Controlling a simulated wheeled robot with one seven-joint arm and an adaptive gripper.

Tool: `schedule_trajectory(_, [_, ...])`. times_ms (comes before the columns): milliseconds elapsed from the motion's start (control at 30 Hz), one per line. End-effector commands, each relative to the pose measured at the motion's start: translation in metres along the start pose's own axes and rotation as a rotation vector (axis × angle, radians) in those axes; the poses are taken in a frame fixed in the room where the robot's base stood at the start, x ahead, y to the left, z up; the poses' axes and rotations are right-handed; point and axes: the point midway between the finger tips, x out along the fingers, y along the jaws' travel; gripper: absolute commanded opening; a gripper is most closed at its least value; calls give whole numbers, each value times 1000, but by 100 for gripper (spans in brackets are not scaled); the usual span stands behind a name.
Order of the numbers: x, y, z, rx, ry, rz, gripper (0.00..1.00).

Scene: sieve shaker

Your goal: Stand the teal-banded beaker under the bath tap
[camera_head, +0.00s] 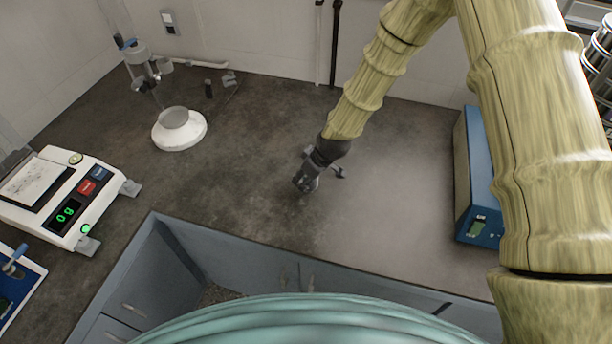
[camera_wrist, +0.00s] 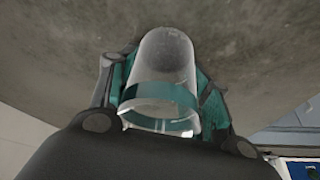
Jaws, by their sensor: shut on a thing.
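The teal-banded beaker (camera_wrist: 165,60) is clear glass and shows in the wrist view between the fingers of my gripper (camera_wrist: 160,95). The teal fingers are shut on it from both sides. Its teal band lies near the palm end, and its far end points at the dark counter; I cannot tell whether it touches. In the head view my gripper (camera_head: 306,183) is low over the middle of the counter, and the beaker is mostly hidden by it. I cannot clearly make out the bath tap; a blue-handled fitting (camera_head: 132,50) stands at the back left.
A white round base with a bowl (camera_head: 180,129) stands at the left back. A scale (camera_head: 62,196) reading in green is at the left. A blue box with a display (camera_head: 480,180) is at the right. The counter (camera_head: 235,180) between them is clear.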

Motion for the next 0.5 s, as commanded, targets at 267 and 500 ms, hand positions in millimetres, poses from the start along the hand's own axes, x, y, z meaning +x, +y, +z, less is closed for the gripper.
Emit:
schedule_trajectory(267, [2, 0, 1, 0, 0, 0, 68])
schedule_trajectory(500, [2, 0, 1, 0, 0, 0, 69])
